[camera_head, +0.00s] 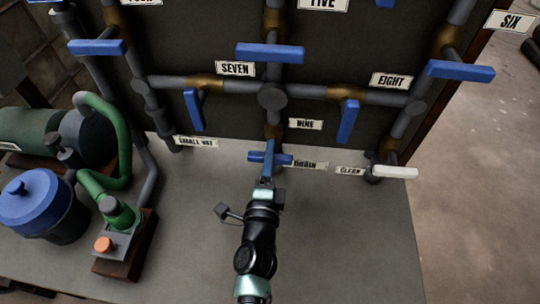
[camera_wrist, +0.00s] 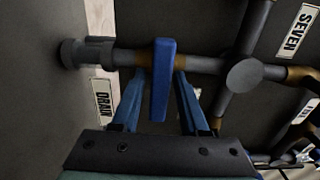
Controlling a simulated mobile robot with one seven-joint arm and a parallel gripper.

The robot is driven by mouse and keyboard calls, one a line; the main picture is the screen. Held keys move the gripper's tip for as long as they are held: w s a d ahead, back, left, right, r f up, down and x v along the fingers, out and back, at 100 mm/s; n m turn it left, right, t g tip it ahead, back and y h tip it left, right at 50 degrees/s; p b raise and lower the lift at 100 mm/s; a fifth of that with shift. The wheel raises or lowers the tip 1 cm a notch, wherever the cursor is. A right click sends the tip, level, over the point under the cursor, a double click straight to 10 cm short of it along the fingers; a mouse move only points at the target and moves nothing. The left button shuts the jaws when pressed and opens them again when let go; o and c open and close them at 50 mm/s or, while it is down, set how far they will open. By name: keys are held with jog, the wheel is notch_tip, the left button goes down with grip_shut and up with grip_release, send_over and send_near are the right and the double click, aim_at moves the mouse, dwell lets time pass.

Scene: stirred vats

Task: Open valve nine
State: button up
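The valve nine handle is a blue bar (camera_head: 285,159) low on the middle vertical pipe, below the NINE label (camera_head: 305,124). It lies crosswise to its pipe. In the wrist view the handle (camera_wrist: 161,95) stands upright in the picture across the pipe, with a brass-coloured section behind it. My gripper (camera_head: 267,163) is at the handle. In the wrist view its two blue fingers (camera_wrist: 160,74) stand one on each side of the handle, with narrow gaps showing. The fingers look open, not clamped. In the head view the fingertips partly merge with the handle.
Handles by SEVEN (camera_head: 194,110) and EIGHT (camera_head: 348,121) hang nearby, with a blue bar (camera_head: 270,53) above. A white handle (camera_head: 395,172) is to the right. A DRAIN label (camera_wrist: 103,106) is beside the pipe. A blue-lidded pot (camera_head: 42,205) and green pump (camera_head: 119,214) stand left.

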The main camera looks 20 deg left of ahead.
grip_shut()
jog(key=n, duration=0.4)
jog(key=shift+n+p, duration=0.3)
jog(key=n+p, duration=0.1)
jog(key=n, duration=0.3)
jog(key=shift+n, duration=0.3)
jog(key=n+p, duration=0.1)
jog(key=n, duration=0.3)
jog(key=shift+r, duration=0.1)
jog(key=shift+n+p, duration=0.8)
jog(key=shift+n, duration=1.6)
